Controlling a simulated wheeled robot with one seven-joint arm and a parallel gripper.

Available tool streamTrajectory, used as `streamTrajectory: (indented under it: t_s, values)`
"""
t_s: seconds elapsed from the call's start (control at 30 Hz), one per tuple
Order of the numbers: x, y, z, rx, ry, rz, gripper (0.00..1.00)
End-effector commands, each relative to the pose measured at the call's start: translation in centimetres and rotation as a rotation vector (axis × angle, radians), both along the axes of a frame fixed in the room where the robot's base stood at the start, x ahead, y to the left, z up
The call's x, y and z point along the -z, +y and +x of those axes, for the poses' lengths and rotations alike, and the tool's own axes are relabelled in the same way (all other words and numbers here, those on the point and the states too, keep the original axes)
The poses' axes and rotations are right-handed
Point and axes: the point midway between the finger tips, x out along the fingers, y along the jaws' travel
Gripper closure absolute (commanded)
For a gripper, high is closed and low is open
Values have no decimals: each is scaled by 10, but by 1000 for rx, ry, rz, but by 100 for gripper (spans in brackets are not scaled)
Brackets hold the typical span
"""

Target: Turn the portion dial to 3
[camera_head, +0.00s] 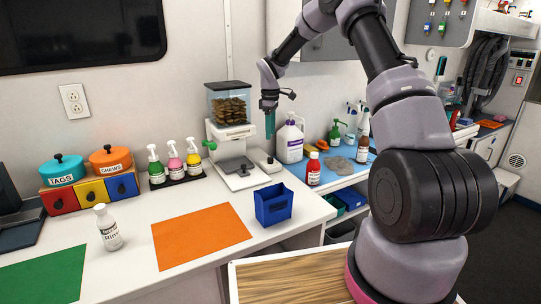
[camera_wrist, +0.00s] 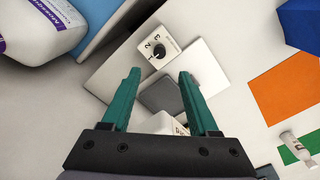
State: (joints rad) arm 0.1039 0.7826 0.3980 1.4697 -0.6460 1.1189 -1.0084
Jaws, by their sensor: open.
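The portion dial (camera_head: 268,162) is a small white block with a dark knob, beside the base of the treat dispenser (camera_head: 231,140) on the white counter. In the wrist view the dial (camera_wrist: 159,50) shows the digits 1, 2 and 3 along one side of its round black knob. The knob's exact pointing is too small to tell. My gripper (camera_head: 269,124) hangs above the dial, fingers pointing down, not touching it. In the wrist view my gripper (camera_wrist: 159,73) is open and empty, its teal fingers apart, with the dial just beyond the fingertips.
A white jug (camera_head: 289,142) with a purple label stands close behind the dial. A blue bin (camera_head: 273,206) is in front. Pump bottles (camera_head: 174,160) stand left of the dispenser. An orange mat (camera_head: 200,236) lies on the counter at front left.

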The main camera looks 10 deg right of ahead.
Motion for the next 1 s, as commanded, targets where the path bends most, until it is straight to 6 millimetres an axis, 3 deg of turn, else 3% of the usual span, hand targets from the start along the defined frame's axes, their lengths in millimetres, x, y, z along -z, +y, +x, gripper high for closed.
streamTrajectory:
  t_s: [0.17,0.6,0.8,1.0]
  values:
    - [17,0,1,-10,5,0,40]
    - [94,0,1,-7,5,1,40]
    - [110,0,1,-7,3,0,40]
    - [112,0,1,-6,3,0,40]
